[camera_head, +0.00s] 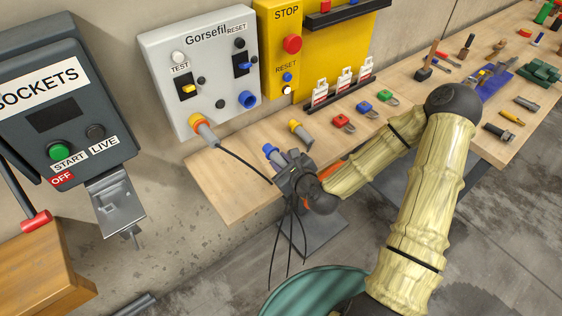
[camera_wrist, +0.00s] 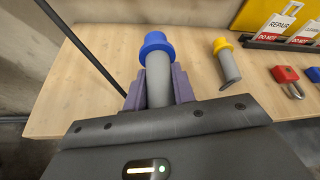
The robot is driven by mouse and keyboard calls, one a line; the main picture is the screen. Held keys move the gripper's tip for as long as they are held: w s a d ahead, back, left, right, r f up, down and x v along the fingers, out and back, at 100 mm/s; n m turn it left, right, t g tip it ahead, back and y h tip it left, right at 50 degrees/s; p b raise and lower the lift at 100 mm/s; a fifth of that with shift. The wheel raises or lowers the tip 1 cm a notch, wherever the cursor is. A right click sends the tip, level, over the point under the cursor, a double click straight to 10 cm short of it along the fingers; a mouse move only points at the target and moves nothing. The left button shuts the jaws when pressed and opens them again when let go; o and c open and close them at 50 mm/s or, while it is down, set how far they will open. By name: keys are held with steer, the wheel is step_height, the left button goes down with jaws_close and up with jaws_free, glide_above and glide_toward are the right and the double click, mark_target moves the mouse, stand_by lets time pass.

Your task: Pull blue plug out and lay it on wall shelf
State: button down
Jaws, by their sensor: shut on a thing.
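The blue plug (camera_wrist: 156,46) has a blue collar and a grey body. It is held between the purple fingers of my gripper (camera_wrist: 158,82) in the wrist view. In the head view the blue plug (camera_head: 271,152) shows just beyond my gripper (camera_head: 282,163), over the left part of the wooden wall shelf (camera_head: 240,150). The blue socket (camera_head: 247,99) on the grey Gorsefil box (camera_head: 205,70) has no plug in it. I cannot tell whether the plug touches the shelf.
A yellow plug (camera_head: 299,132) lies on the shelf right of my gripper. An orange-collared plug (camera_head: 203,128) sits in the grey box, its black cable running toward my gripper. Red (camera_head: 344,123), blue (camera_head: 364,109) and green (camera_head: 386,96) padlocks lie farther right.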

glide_above(272, 171)
steer(key=shift+w+a+p, duration=0.1)
steer(key=shift+w+p, duration=0.05)
steer(key=shift+p, duration=0.3)
stand_by(0.6)
steer(key=shift+f, duration=0.15)
steer(key=shift+f+b, duration=2.5)
steer(key=shift+f, duration=0.65)
steer(key=c, duration=1.1)
jaws_free()
steer(key=shift+r, duration=0.1)
steer(key=shift+s, duration=0.2)
